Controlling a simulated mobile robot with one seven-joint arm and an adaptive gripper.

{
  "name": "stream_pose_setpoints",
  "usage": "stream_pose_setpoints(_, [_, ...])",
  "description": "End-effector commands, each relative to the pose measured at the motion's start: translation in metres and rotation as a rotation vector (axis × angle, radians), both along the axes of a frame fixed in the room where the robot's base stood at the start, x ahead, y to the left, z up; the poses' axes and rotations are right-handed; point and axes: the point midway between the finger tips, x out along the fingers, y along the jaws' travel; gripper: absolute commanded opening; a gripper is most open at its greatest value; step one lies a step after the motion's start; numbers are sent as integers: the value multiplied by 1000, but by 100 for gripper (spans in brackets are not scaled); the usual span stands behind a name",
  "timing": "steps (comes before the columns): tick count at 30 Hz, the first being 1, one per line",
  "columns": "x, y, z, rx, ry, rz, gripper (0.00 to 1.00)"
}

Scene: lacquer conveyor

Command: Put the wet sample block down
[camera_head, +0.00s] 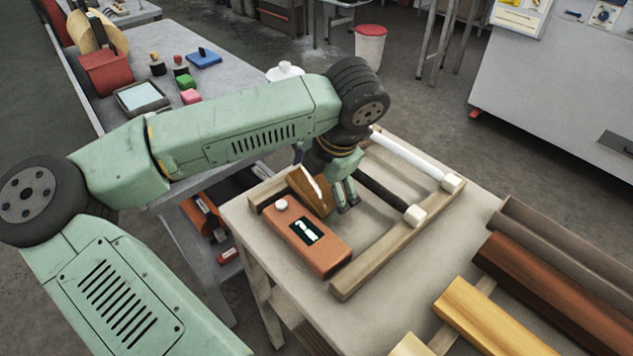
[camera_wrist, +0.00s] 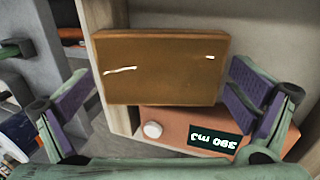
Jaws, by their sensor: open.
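The wet sample block (camera_wrist: 158,66) is a brown slab with small white glints on its face. In the head view the block (camera_head: 314,190) looks tilted, beside an orange-brown meter (camera_head: 318,252) with a dark display and a white knob. My gripper (camera_head: 346,192) is at the block, over the wooden frame on the bench. In the wrist view my gripper (camera_wrist: 160,97) has its purple-padded fingers wide apart, one on each side of the block, with visible gaps. The block covers part of the meter there. What bears the block's lower edge is hidden.
The wooden frame (camera_head: 395,245) carries a white rod (camera_head: 410,158) and a black rod (camera_head: 385,195) close by. Brown and yellow bars (camera_head: 490,318) lie at the front right. A grey bench (camera_head: 235,75) behind holds small blocks and a tray. Bare benchtop shows right of the frame.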

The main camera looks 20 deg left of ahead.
Motion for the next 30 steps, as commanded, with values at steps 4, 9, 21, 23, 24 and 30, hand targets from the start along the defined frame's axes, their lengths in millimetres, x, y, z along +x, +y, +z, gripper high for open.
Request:
stream_pose_setpoints(4, [1,2,-9,-1,1,-1,100])
stream_pose_setpoints(9, [2,2,-9,0,-1,-1,100])
stream_pose_setpoints(21, [2,2,-9,0,-1,-1,75])
stream_pose_setpoints(23, [2,2,-9,0,-1,-1,71])
stream_pose_setpoints(24, [2,2,-9,0,-1,-1,68])
stream_pose_setpoints(30, [2,2,-9,0,-1,-1,56])
